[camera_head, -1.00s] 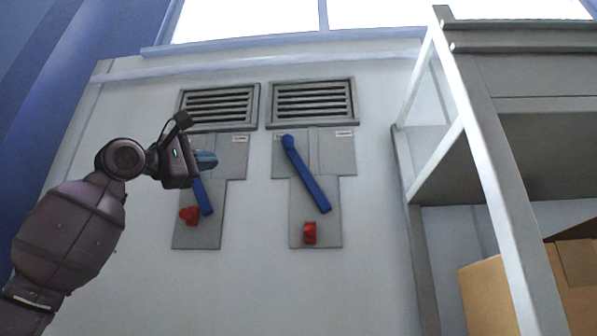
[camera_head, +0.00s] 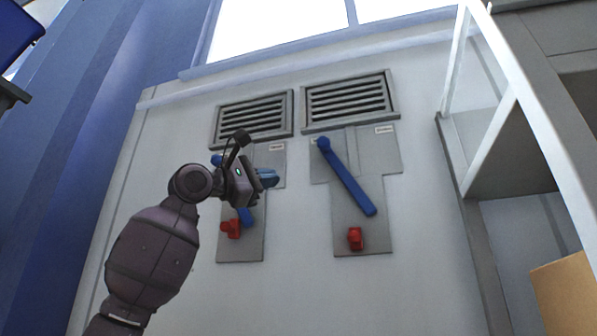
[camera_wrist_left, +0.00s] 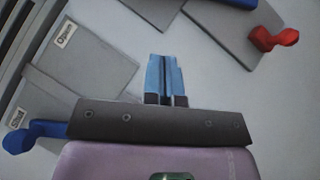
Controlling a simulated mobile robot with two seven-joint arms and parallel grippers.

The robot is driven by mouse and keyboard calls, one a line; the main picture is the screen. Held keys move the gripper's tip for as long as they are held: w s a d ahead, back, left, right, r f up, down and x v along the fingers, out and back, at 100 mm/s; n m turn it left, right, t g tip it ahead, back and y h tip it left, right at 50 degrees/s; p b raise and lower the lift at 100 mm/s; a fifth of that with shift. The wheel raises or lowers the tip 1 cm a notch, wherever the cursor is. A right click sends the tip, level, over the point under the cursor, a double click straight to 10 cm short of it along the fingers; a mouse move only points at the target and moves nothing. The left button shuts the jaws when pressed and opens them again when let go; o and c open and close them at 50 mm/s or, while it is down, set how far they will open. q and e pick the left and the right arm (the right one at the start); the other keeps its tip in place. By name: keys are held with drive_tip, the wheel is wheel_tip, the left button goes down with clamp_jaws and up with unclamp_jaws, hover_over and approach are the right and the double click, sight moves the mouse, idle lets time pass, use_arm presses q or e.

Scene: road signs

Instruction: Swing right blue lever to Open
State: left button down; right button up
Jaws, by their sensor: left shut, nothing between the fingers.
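The right blue lever (camera_head: 348,178) is on the right grey panel (camera_head: 383,150). Its pivot is at the panel's upper left, and it slants down to the right. Its tip also shows at the top edge of the left wrist view (camera_wrist_left: 238,3). Two small labels sit at the panel's upper corners, too small to read in the head view. My left gripper (camera_head: 272,178), with blue fingers, is shut and empty. It hangs in front of the left panel, left of the right lever and apart from it. My right gripper is out of view.
The left panel (camera_head: 250,246) has its own blue lever (camera_wrist_left: 35,130), partly hidden by my gripper. Red pieces (camera_head: 231,228) (camera_head: 355,238) project low on both panels. Vents (camera_head: 347,101) sit above. A shelf frame (camera_head: 500,165) with a cardboard box (camera_head: 566,293) stands at right.

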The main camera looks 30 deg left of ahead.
sight(330, 165)
use_arm(q)
drive_tip(key=p+x, duration=0.3)
drive_tip(key=x, duration=0.6)
drive_tip(key=shift+w+d+r, duration=0.25)
drive_tip(key=shift+r, duration=0.05)
drive_tip(key=shift+w+d+r+p, duration=0.1)
drive_tip(key=shift+d+r+p, duration=0.15)
drive_tip(key=shift+d, duration=0.25)
drive_tip(key=shift+w+d+r+p, duration=0.15)
drive_tip(key=shift+d+r, duration=0.1)
drive_tip(key=shift+d, duration=0.25)
drive_tip(key=shift+d+r, duration=0.25)
drive_tip(key=shift+d, duration=0.3)
drive_tip(key=shift+w+d, duration=0.1)
drive_tip(key=shift+w, duration=0.05)
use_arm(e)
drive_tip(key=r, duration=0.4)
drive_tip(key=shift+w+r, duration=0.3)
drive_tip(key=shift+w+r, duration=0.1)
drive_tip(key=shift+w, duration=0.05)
